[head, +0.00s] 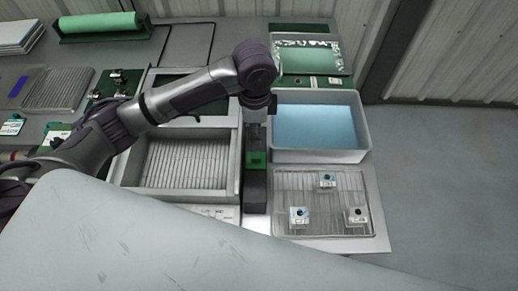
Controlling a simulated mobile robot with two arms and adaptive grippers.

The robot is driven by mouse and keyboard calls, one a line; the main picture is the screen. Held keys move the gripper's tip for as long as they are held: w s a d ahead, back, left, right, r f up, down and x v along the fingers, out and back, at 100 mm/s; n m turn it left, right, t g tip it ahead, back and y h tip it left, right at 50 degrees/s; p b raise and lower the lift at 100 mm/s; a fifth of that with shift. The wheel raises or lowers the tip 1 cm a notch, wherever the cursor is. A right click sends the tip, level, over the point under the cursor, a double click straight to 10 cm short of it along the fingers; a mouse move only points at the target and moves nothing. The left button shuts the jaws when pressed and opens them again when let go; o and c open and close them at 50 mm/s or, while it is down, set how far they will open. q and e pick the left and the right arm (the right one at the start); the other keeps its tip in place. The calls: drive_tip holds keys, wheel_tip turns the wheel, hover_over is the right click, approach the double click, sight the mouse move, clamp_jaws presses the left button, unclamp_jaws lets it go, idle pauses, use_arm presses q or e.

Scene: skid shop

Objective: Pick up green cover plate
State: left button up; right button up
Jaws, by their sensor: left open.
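I cannot tell for sure which item is the green cover plate. A small green block-like piece (256,158) sits in the narrow dark strip between the slotted tray and the blue-filled bin. A flat pale green panel (305,57) with a speckled, shiny edge lies at the back right, with a dark green strip (296,81) in front of it. My left gripper (257,118) points down above the narrow strip, just behind the small green piece. It is open; its fingertips are hard to make out. My right gripper is out of view.
A white bin (364,128) with a light blue inside stands right of my left gripper. A wire rack (330,212) holding 3 small white parts is in front of it. A slotted grey tray (190,162) is on the left. A green roll (100,24) lies at the back left.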

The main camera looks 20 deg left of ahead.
use_arm(q)
hover_over(256, 157)
drive_tip(key=f, duration=0.6)
drive_tip(key=shift+s+p, duration=0.3)
drive_tip(key=shift+s, duration=0.05)
drive_tip(key=f, duration=0.2)
drive_tip(key=f+p, duration=0.1)
drive_tip(key=shift+w, duration=0.25)
wheel_tip(256, 157, down, 3)
drive_tip(key=shift+r, duration=0.2)
drive_tip(key=shift+w+f+p, duration=0.1)
drive_tip(key=shift+f+p, duration=0.2)
drive_tip(key=shift+f, duration=0.15)
drive_tip(key=c, duration=0.9)
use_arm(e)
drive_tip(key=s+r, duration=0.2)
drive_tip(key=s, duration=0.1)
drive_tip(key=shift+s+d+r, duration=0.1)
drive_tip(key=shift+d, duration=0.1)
